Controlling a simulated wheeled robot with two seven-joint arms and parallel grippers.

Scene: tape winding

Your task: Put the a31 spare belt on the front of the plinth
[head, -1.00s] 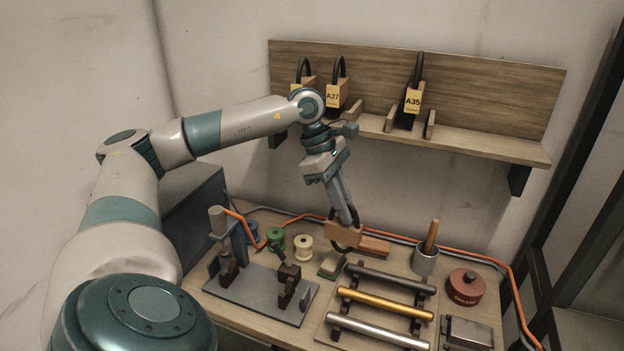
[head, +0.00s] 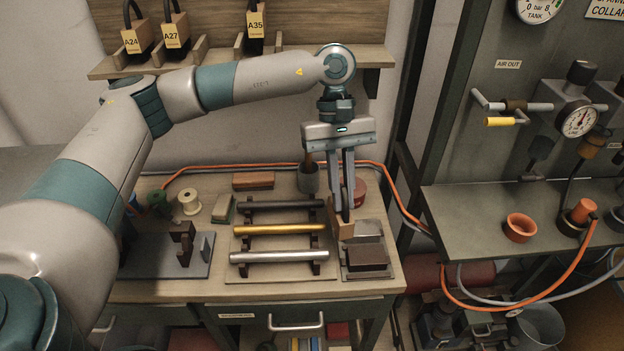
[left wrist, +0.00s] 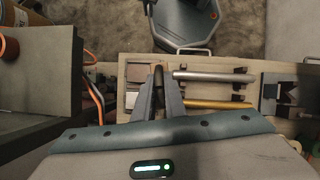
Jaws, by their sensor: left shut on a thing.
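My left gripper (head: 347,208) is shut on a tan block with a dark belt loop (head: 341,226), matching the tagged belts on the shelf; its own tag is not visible. It hangs upright just above the right side of the bench, beside the rod rack. In the left wrist view the gripper (left wrist: 159,82) has the dark loop (left wrist: 158,72) between its fingers. A low stand with a grey block and a dark brown block (head: 367,257) lies just right of the rods; it may be the plinth, but I cannot tell. My right gripper is not in view.
Belts A24 (head: 132,39), A27 (head: 175,33) and A35 (head: 255,25) stand on the wall shelf. Black, gold and silver rods (head: 279,230) lie on a rack. A grey cup (head: 309,178), a red tin (head: 358,192) and an orange cable (head: 390,190) are near the gripper.

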